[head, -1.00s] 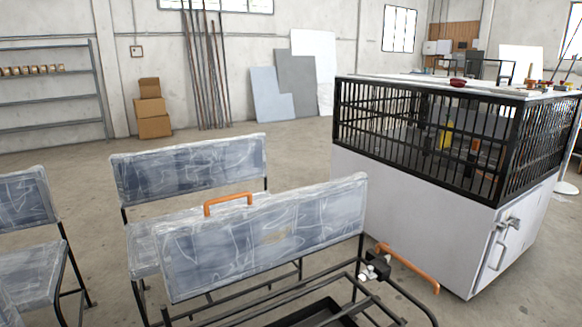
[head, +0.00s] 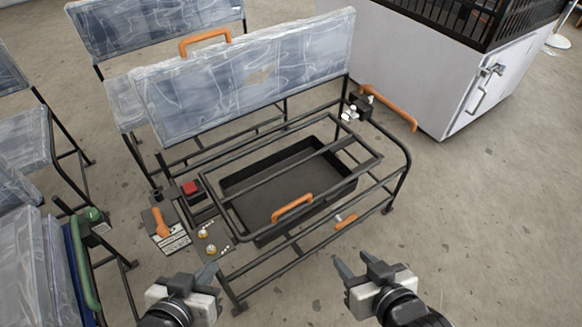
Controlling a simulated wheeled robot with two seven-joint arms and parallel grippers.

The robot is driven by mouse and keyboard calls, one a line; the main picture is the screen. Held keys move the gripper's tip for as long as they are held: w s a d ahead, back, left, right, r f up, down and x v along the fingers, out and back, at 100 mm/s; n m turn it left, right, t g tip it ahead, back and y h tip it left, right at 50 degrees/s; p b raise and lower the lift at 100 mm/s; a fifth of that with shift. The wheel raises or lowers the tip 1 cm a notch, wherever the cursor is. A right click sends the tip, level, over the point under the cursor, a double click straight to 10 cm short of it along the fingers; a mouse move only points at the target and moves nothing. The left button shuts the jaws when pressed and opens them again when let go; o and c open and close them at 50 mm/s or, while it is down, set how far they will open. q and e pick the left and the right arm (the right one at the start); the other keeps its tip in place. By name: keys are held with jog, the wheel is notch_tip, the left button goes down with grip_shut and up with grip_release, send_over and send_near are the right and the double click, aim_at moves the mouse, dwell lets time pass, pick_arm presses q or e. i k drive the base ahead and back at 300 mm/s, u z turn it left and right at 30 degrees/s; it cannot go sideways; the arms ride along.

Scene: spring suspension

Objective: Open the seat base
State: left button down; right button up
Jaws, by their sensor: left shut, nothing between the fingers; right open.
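The seat base appears as a black tubular frame (head: 220,204) with an orange handle (head: 292,207) at its front middle. It lies flat over a dark tray (head: 270,180), in front of the plastic-wrapped seat back (head: 245,75). A second, smaller orange lever (head: 345,221) sits on the lower front bar, right of the handle. My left gripper (head: 209,272) is shut and empty, below the frame's front left corner. My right gripper (head: 354,262) is open and empty, in front of the lower front bar near the small lever. Neither gripper visibly touches the frame.
A panel with a red button (head: 191,188) and an orange lever (head: 160,222) is at the frame's left. Another orange handle (head: 390,107) sticks out at the back right. Wrapped seats stand at left, a white cabinet (head: 425,60) at back right. Floor at right is clear.

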aim_at(311, 200)
jog(key=z, duration=1.3)
jog(key=i, duration=0.75)
jog(key=u, duration=2.25)
